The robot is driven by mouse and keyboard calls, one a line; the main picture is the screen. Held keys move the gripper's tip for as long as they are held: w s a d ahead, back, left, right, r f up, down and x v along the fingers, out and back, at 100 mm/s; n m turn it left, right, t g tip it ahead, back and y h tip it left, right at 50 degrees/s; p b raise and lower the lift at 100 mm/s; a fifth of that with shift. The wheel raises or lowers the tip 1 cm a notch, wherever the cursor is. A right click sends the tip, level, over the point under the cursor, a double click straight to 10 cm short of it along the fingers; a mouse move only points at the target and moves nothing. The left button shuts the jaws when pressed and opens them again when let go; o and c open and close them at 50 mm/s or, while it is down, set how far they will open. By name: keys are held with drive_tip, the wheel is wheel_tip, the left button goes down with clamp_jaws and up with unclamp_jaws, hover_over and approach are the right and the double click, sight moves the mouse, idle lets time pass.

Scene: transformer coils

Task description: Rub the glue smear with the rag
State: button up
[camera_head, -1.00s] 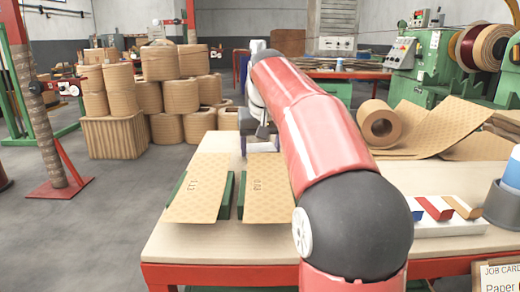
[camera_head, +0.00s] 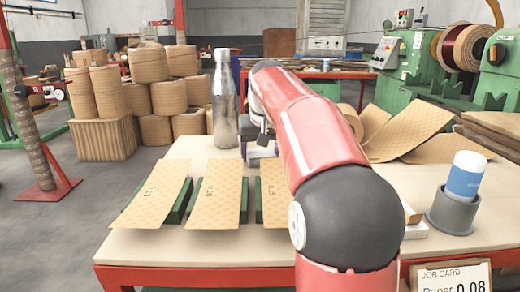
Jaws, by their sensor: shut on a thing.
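My red arm covers the middle of the view. Only a small part of my gripper (camera_head: 264,139) shows past its left side, above the back part of the workbench. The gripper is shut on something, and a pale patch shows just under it. I cannot make out the rag's shape, as the arm hides most of that spot. No glue smear can be made out on the visible part of the workbench (camera_head: 200,246).
Patterned sheets on green supports, one marked 0.18 (camera_head: 216,192), lie along the front. A steel bottle (camera_head: 223,105) stands behind them. At the right are a grey cup (camera_head: 452,214) holding a blue-and-white container (camera_head: 467,174), and a job card (camera_head: 452,278). Coiled board lies behind.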

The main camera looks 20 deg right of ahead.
wheel_tip(320, 180, up, 3)
drive_tip(key=shift+w+a+f+p, duration=0.1)
drive_tip(key=shift+f+p, duration=0.1)
drive_tip(key=shift+p, duration=0.2)
wheel_tip(320, 180, up, 6)
drive_tip(key=p, duration=0.5)
drive_tip(key=shift+a+f, duration=0.1)
drive_tip(key=shift+f, duration=0.15)
